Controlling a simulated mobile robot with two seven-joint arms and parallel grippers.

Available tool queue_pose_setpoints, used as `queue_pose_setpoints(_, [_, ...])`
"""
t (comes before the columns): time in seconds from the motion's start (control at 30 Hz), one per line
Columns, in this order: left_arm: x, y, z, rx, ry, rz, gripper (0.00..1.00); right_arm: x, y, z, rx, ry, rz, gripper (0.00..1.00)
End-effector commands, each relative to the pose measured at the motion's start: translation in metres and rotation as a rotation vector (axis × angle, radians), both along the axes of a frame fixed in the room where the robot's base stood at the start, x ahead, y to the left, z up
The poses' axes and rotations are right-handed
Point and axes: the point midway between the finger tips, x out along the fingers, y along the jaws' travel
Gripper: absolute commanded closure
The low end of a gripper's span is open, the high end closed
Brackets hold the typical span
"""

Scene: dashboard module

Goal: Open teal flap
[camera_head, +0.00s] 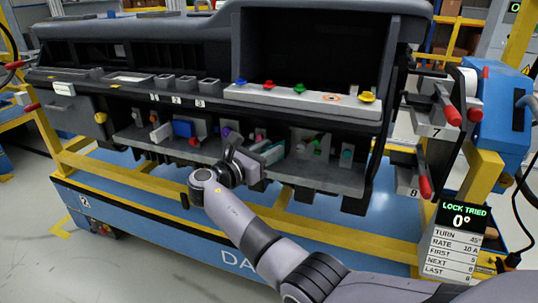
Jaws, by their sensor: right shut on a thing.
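The teal flap (273,153) shows as a small tilted teal piece in the lower open bay of the dashboard module (330,181). My right gripper (256,163) reaches in from the bottom right and is at the left end of the flap, at the bay's front edge. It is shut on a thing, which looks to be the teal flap. The fingertips and the contact are small and partly hidden by the gripper's own body. My left gripper is not in view.
Several coloured knobs and blocks sit close by in the bay, including a blue block (183,129) and a teal knob (347,154). Red-tipped handles (453,115) stick out at the right. A yellow rail (350,237) runs below the module. A sign (460,217) reads "LOCK TRIED 0°".

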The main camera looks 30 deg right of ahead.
Motion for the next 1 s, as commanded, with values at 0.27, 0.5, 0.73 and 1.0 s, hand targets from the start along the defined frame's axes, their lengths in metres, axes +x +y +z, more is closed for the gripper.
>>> queue_pose_setpoints(0.27, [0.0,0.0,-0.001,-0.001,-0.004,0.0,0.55,0.001,-0.001,0.001,-0.001,0.0,-0.006,0.99])
queue_pose_setpoints(0.5, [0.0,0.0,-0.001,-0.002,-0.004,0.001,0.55,0.001,-0.001,0.001,-0.001,0.0,-0.005,0.52])
queue_pose_setpoints(0.73, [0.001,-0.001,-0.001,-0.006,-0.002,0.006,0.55,0.001,-0.001,0.001,0.0,0.0,-0.006,0.52])
queue_pose_setpoints(1.0, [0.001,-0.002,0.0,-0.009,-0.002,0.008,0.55,-0.007,0.024,0.0,0.001,0.0,-0.003,0.52])
